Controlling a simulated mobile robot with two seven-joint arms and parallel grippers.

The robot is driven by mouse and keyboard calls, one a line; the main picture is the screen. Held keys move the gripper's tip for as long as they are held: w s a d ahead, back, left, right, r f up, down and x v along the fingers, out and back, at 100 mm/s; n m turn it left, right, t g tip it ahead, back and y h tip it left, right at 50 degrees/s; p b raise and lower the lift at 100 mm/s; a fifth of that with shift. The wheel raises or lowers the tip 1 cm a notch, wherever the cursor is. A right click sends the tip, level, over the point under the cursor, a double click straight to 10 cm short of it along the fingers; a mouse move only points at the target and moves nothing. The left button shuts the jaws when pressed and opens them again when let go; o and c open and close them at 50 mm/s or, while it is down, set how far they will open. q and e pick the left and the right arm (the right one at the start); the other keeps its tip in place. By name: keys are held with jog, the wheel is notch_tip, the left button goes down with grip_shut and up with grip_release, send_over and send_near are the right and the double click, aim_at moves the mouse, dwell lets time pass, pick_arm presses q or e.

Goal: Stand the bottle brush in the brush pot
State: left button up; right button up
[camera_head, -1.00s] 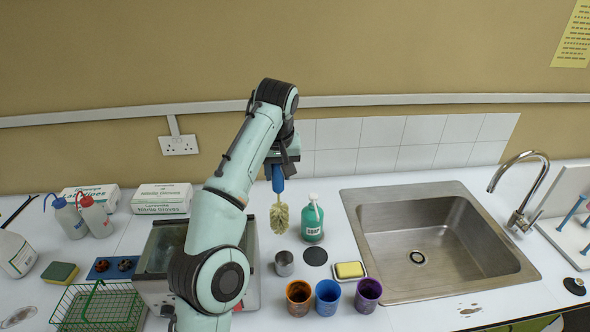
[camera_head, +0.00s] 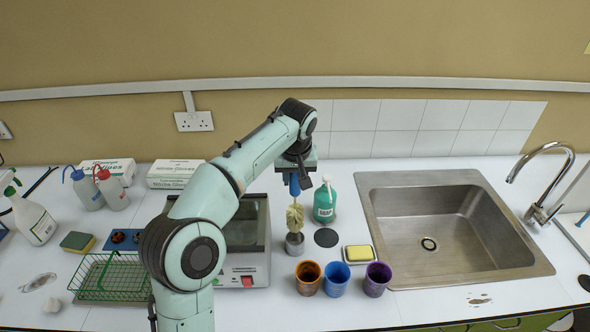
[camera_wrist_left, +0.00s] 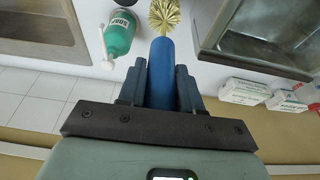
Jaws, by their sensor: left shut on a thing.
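The bottle brush (camera_head: 295,216) has pale yellow bristles and a blue handle; it hangs upright, bristles down. My left gripper (camera_head: 294,184) is shut on the blue handle, which also shows between the fingers in the left wrist view (camera_wrist_left: 161,75). The small grey metal pot (camera_head: 295,246), which looks like the brush pot, stands directly below the brush in the head view. The bristle tip meets the pot's rim in the picture; I cannot tell whether it is inside. The pot is not visible in the wrist view. My right gripper is not in view.
A green soap bottle (camera_head: 325,202) stands close right of the brush, with a black disc (camera_head: 326,237) and a sponge dish (camera_head: 346,258) nearby. Orange (camera_head: 308,281), blue (camera_head: 331,283) and purple (camera_head: 376,284) cups stand in front. A steel bath (camera_head: 256,262) is left, the sink (camera_head: 380,232) right.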

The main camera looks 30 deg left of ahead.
aim_at(295, 207)
pick_arm(q)
jog(key=shift+f, duration=1.45)
jog(key=shift+f+b, duration=0.85)
jog(key=shift+f, duration=1.65)
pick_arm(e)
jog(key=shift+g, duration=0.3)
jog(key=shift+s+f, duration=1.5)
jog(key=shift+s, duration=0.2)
pick_arm(q)
jog(key=o, duration=1.1)
